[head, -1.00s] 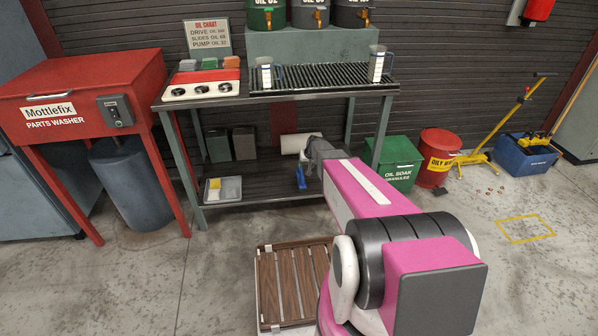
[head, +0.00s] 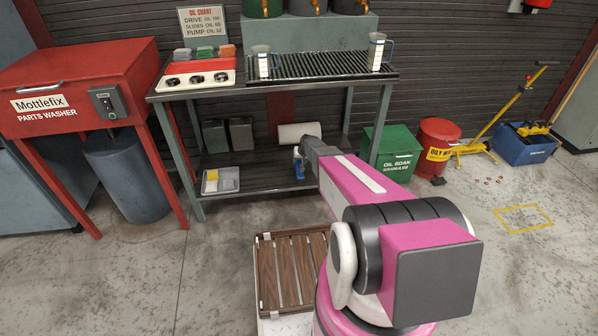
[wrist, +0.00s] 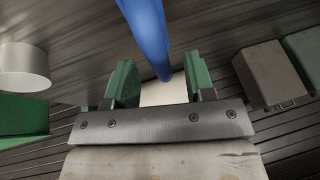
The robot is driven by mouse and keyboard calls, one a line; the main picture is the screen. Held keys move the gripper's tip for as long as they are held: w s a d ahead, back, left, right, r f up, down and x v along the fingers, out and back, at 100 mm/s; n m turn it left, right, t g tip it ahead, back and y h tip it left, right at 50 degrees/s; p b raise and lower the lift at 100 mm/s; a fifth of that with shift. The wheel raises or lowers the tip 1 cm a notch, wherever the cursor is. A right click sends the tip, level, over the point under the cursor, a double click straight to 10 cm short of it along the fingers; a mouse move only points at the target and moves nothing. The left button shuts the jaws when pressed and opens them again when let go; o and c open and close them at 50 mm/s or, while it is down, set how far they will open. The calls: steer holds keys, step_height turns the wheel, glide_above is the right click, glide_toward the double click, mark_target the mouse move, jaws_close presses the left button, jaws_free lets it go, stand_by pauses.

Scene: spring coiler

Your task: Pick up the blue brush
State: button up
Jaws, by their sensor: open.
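A blue upright thing (head: 300,170), which looks like the brush, stands on the lower shelf of the bench in the head view. The end of my arm is close beside it and partly covers it. In the wrist view the blue handle (wrist: 150,35) runs from the top edge toward the gap between my fingertips. My gripper (wrist: 161,82) is open, with its two green fingers apart. A pale patch (wrist: 164,93) shows between the fingers; I cannot tell what it is. In the head view the fingers are hard to make out behind the wrist.
Grey-green containers (head: 228,135) and a sectioned tray (head: 220,180) are to the left. The bench top is above. A green bin (head: 388,150) stands to the right.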

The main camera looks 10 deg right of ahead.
steer(key=shift+x, duration=1.25)
steer(key=shift+c, duration=0.3)
steer(key=shift+r, duration=0.1)
jaws_close()
